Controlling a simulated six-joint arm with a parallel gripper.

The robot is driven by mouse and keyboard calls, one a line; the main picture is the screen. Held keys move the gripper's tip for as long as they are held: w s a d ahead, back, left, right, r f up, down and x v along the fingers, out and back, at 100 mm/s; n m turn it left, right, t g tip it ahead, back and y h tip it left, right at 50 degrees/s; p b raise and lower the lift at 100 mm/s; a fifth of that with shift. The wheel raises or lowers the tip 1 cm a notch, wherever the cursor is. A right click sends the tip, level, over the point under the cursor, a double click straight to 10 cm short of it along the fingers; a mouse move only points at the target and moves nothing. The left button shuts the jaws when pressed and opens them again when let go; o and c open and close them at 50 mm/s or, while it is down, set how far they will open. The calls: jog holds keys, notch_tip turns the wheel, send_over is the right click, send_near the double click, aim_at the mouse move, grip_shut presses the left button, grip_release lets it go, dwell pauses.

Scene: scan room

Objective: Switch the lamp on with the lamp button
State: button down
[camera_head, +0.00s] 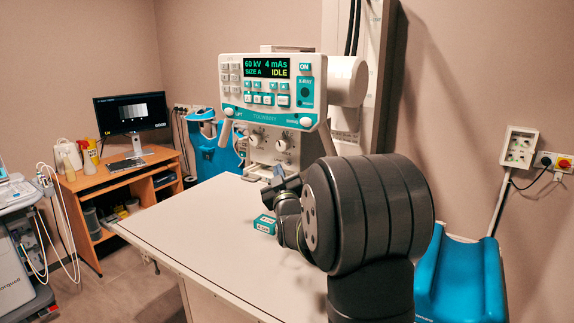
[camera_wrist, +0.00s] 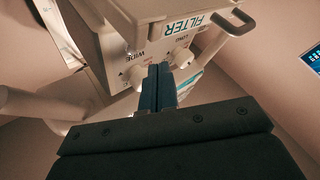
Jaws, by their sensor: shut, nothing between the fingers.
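The x-ray head's collimator box (camera_head: 268,152) hangs over the table below the control panel. It has two pale knobs on its front, a left knob (camera_head: 256,136) and a right knob (camera_head: 282,145). In the wrist view the box shows "FILTER", "LONG" and "WIDE" lettering, with the right knob (camera_wrist: 183,58) just past my fingertips. My gripper (camera_head: 280,182) is shut and empty, in front of the box's lower part; its fingers (camera_wrist: 159,70) point up at the box. I cannot make out the lamp button; the fingers cover part of the face. No bright light patch shows on the table.
The control panel (camera_head: 240,92) reads 60 kV, 4 mAs, SIZE A, IDLE. A curved handle (camera_wrist: 233,22) juts out at the box's right.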

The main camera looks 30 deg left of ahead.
jog(key=shift+w, duration=0.8)
jog(key=shift+w, duration=0.15)
dwell(1.4)
jog(key=shift+w, duration=0.25)
jog(key=shift+w, duration=0.4)
dwell(0.6)
jog(key=shift+s, duration=0.8)
jog(key=shift+s, duration=2.55)
jog(key=shift+w, duration=0.1)
